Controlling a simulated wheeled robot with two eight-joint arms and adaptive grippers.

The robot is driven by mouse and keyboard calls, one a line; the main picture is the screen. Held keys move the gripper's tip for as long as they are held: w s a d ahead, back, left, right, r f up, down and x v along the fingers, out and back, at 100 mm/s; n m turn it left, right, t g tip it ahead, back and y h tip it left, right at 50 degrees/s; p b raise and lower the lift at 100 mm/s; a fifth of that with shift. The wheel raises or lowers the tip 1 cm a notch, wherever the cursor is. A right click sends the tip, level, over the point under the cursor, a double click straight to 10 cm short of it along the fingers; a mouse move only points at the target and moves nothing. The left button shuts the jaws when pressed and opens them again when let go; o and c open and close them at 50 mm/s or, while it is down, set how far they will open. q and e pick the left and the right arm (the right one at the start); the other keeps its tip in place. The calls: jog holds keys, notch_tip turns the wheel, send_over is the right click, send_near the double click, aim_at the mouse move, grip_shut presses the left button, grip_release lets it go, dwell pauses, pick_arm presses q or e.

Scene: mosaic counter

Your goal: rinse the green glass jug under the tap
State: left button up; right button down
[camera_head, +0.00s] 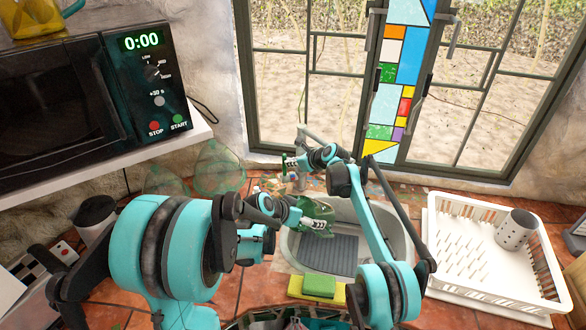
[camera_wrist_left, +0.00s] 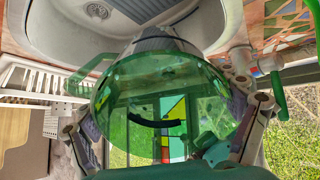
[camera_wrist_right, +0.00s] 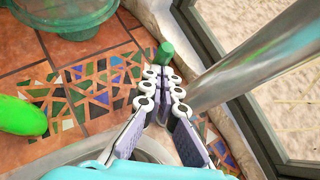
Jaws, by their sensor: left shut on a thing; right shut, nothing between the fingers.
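The green glass jug (camera_head: 321,211) is over the back-left part of the sink (camera_head: 405,250). My left gripper (camera_head: 315,226) is shut on it; in the left wrist view the see-through jug (camera_wrist_left: 165,85) sits between the fingers, its handle to the left. My right gripper (camera_head: 289,163) is shut and empty behind the jug. In the right wrist view its closed fingertips (camera_wrist_right: 163,75) are close to a small green knob (camera_wrist_right: 163,53), beside the metal tap pipe (camera_wrist_right: 245,75); contact cannot be told. The tap also shows in the left wrist view (camera_wrist_left: 240,57). I see no running water.
A green sponge (camera_head: 320,285) lies on a yellow one at the sink's front edge. A white dish rack (camera_head: 440,225) stands right, a microwave (camera_head: 60,100) left. Large green glass vessels (camera_head: 218,167) stand left of the tap. The window is close behind.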

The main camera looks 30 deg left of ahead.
jog(key=shift+r, duration=0.2)
jog(key=v, duration=1.2)
dwell(0.4)
